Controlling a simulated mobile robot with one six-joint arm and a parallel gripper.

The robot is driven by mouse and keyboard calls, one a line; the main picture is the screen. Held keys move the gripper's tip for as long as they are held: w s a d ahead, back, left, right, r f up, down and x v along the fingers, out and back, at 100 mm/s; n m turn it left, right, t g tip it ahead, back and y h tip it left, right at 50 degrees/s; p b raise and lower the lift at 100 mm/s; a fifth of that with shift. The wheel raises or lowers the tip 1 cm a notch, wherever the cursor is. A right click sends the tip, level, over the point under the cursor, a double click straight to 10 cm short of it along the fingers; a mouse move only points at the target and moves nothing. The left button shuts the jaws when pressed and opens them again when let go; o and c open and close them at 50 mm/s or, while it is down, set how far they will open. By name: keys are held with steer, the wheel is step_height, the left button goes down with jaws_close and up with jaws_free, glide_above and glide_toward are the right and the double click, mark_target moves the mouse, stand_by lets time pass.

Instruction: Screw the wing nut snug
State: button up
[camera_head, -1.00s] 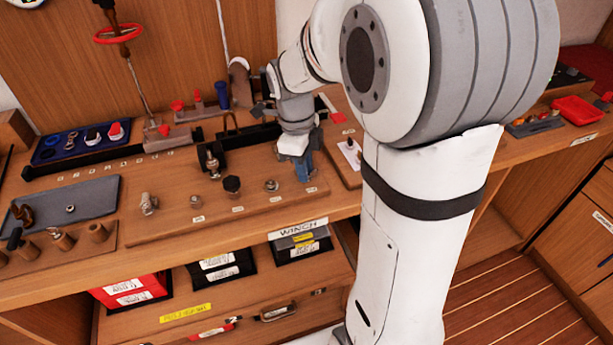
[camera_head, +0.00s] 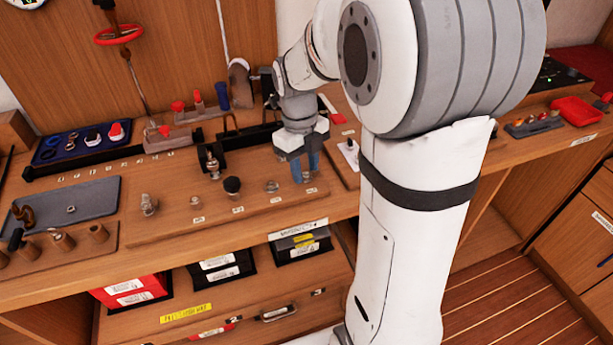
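My gripper (camera_head: 305,168) points down at the right end of a wooden board (camera_head: 180,223) on the bench. Its two blue fingers show side by side with their tips at board height. Whatever stands between or behind the tips is hidden, and I cannot tell whether they grip anything. I cannot clearly make out the wing nut. A small metal fitting (camera_head: 272,186) stands on the board just left of the fingers, apart from them. Further left are a dark round knob (camera_head: 232,185) and a metal fitting (camera_head: 148,205) at the board's left end.
A taller metal fitting (camera_head: 212,163) stands by a black block behind the knob. A grey tray (camera_head: 90,196) and a blue tray (camera_head: 75,155) lie at left. A small white-labelled bottle (camera_head: 350,147) stands right of the gripper. A red tray (camera_head: 577,110) is far right.

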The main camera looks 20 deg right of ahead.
mark_target(305, 172)
steer(key=shift+o, duration=0.2)
steer(key=o, duration=0.5)
step_height(305, 172, up, 5)
steer(key=p, duration=0.4)
steer(key=shift+r, duration=0.1)
step_height(305, 172, up, 8)
steer(key=s+a+f+n+t, duration=0.1)
steer(key=s+n, duration=0.3)
steer(key=n, duration=0.6)
steer(key=s+f+n+t+p, duration=0.1)
steer(key=s+n, duration=0.4)
steer(key=n, duration=0.6)
steer(key=s+a+f+n+t, duration=0.1)
steer(key=s+n, duration=0.4)
steer(key=n, duration=0.5)
steer(key=shift+s+a+f+t+y+p, duration=0.1)
steer(key=shift+a+f+t+y+p, duration=0.25)
steer(key=shift+f, duration=0.2)
